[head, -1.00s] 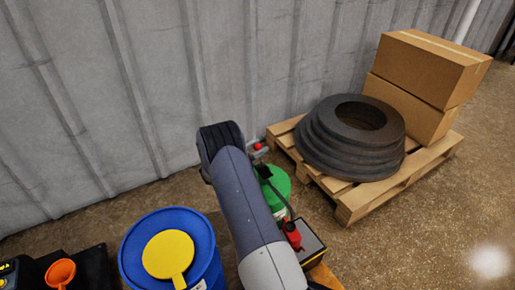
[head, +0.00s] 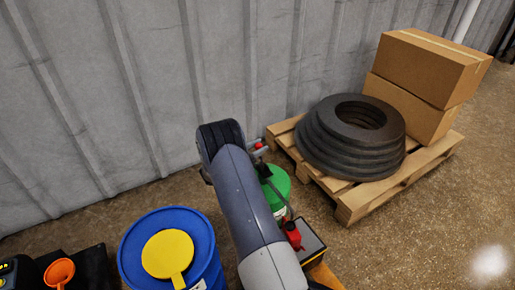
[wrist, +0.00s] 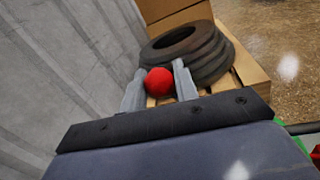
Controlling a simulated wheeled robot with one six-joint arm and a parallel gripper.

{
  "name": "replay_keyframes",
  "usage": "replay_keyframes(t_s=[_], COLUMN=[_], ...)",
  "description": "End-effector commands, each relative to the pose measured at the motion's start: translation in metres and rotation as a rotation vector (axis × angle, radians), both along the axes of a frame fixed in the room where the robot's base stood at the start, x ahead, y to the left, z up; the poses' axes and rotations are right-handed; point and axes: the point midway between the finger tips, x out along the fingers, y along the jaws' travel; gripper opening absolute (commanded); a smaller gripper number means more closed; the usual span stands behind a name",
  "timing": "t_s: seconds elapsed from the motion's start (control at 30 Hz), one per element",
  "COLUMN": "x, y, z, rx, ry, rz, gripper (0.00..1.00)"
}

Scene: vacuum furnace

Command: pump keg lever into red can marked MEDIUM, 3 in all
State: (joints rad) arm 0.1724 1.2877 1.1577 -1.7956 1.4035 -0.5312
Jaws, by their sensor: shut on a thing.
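The green keg (head: 279,184) stands on the floor, partly hidden behind my arm. Its lever ends in a red ball knob (head: 259,147), which also shows in the wrist view (wrist: 159,82). My gripper (wrist: 158,84) is shut on this red knob, one finger on each side of it. In the head view my arm covers most of the gripper. A small red can (head: 292,234) stands below the keg on a dark-topped box, and a dark hose runs down towards it. No marking on the can is readable.
A blue drum (head: 211,247) with a yellow round piece (head: 168,254) on top stands left of my arm. An orange funnel (head: 59,272) is at lower left. A pallet (head: 357,204) with tires (head: 350,140) and cardboard boxes (head: 430,68) is at right. A corrugated wall (head: 150,90) closes the back.

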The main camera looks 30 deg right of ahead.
Motion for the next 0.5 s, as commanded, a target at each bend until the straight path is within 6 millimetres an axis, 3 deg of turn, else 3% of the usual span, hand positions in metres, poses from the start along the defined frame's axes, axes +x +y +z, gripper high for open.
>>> replay_keyframes(t_s=[0.27, 0.5], x=[-0.017, -0.038], y=[0.001, 0.002], z=[0.004, 0.007], rx=[-0.01, -0.009], ry=[-0.194, -0.183], rz=[0.0, -0.002], gripper=[0.0, 0.0])
